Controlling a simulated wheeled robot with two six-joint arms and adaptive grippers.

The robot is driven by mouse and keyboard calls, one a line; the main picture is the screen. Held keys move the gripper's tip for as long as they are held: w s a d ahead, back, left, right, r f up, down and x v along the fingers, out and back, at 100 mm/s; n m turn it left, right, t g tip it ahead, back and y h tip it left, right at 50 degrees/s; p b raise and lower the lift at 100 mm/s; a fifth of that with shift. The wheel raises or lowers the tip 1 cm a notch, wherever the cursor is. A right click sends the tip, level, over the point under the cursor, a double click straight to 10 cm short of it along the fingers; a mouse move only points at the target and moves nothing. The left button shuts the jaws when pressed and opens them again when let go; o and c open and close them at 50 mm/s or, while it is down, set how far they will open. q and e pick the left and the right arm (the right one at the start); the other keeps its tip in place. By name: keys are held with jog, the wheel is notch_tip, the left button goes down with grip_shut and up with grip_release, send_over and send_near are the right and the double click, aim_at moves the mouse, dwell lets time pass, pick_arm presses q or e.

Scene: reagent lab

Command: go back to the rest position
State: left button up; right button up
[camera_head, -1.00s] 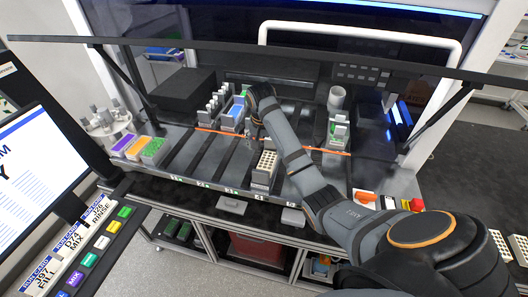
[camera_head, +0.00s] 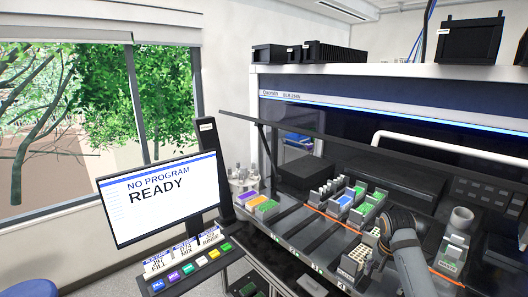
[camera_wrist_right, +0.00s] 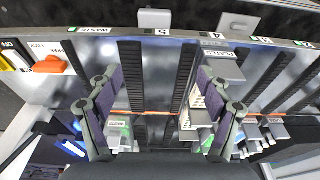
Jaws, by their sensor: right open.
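My right arm comes up from the lower right edge of the head view. Its dark wrist joint is bent over the deck of the lab machine, and the right gripper (camera_head: 374,262) hangs below it, small and partly hidden. In the right wrist view the two fingers of this gripper (camera_wrist_right: 158,90) are spread wide with nothing between them. They are above the deck's dark rails (camera_wrist_right: 131,70), with a white rack (camera_wrist_right: 197,104) beyond the finger on the right. My left gripper is in neither view.
The machine's raised front cover (camera_head: 345,152) crosses above the deck (camera_head: 318,232). Racks with green and blue tops (camera_head: 345,201) stand behind my right arm. A monitor (camera_head: 160,195) reading "NO PROGRAM READY" stands at the left, above a panel of coloured buttons (camera_head: 187,269).

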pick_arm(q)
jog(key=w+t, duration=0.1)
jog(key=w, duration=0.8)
pick_arm(e)
jog(key=s+a+f+n, duration=0.4)
jog(key=f, duration=0.5)
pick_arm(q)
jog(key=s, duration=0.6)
pick_arm(e)
jog(key=s+a+f+n+t, duration=0.1)
jog(key=s+a+n, duration=0.2)
jog(key=s, duration=0.7)
jog(key=s+a+f+n+t, duration=0.1)
jog(key=s+a+n, duration=0.2)
jog(key=s, duration=0.6)
notch_tip(320, 180, down, 34)
jog(key=s+d+g+b, duration=0.1)
jog(key=s+d+b, duration=0.15)
jog(key=b, duration=0.55)
pick_arm(q)
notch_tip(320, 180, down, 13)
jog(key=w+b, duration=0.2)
jog(key=b, duration=0.3)
pick_arm(e)
jog(key=s+f+g, duration=0.1)
jog(key=s+f, duration=1.7)
jog(key=f, duration=0.3)
jog(key=shift+s+d+y, duration=0.35)
jog(key=shift+d+y, duration=0.05)
jog(key=shift+d, duration=0.05)
